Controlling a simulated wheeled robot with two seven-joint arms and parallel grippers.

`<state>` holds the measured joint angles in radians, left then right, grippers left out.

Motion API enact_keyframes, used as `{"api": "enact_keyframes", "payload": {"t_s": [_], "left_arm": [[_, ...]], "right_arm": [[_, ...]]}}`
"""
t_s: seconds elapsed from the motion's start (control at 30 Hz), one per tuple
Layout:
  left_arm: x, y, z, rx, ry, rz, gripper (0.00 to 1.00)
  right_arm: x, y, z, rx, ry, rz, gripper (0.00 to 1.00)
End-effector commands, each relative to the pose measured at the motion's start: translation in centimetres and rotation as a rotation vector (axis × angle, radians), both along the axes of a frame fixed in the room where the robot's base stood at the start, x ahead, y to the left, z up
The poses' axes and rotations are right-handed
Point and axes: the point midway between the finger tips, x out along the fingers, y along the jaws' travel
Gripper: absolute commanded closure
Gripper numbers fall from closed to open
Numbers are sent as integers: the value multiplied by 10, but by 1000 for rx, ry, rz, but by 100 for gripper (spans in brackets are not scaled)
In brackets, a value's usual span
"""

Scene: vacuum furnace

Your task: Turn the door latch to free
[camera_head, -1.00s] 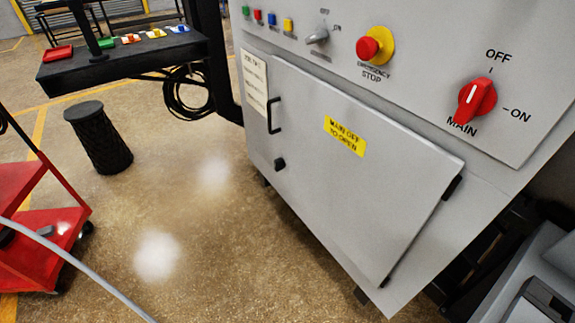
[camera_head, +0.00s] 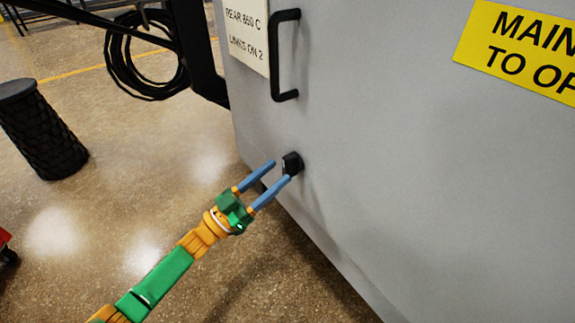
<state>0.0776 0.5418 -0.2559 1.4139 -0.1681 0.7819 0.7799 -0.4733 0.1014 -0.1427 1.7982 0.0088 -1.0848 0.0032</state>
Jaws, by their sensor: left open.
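The door latch (camera_head: 293,163) is a small black knob low on the left side of the grey cabinet door (camera_head: 400,170), below the black door handle (camera_head: 286,55). My left gripper (camera_head: 281,171) comes in from the lower left. Its two blue fingers are open and point at the latch, with the tips close to it. One finger ends left of the knob and the other overlaps its lower edge in the picture. I cannot tell whether they touch it. My right gripper is not in view.
A yellow sign (camera_head: 520,45) and a white notice (camera_head: 246,30) are on the cabinet. A black bin (camera_head: 40,130) stands on the floor at the left. A coiled black cable (camera_head: 146,55) hangs behind. The floor between bin and cabinet is clear.

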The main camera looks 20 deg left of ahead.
Motion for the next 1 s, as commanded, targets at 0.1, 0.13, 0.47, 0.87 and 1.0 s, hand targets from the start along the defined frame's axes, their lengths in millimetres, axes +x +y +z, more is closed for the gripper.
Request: {"api": "enact_keyframes", "payload": {"t_s": [0.1,0.13,0.47,0.87,1.0], "left_arm": [[16,-13,9,-2,-2,0,45],[19,-15,10,-1,-2,1,45],[27,-21,14,1,3,2,45],[27,-21,13,3,3,2,100],[27,-21,13,16,-7,3,100]], "right_arm": [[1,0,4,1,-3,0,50],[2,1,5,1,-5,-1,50],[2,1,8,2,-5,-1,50],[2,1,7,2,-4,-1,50],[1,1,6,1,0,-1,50]]}}
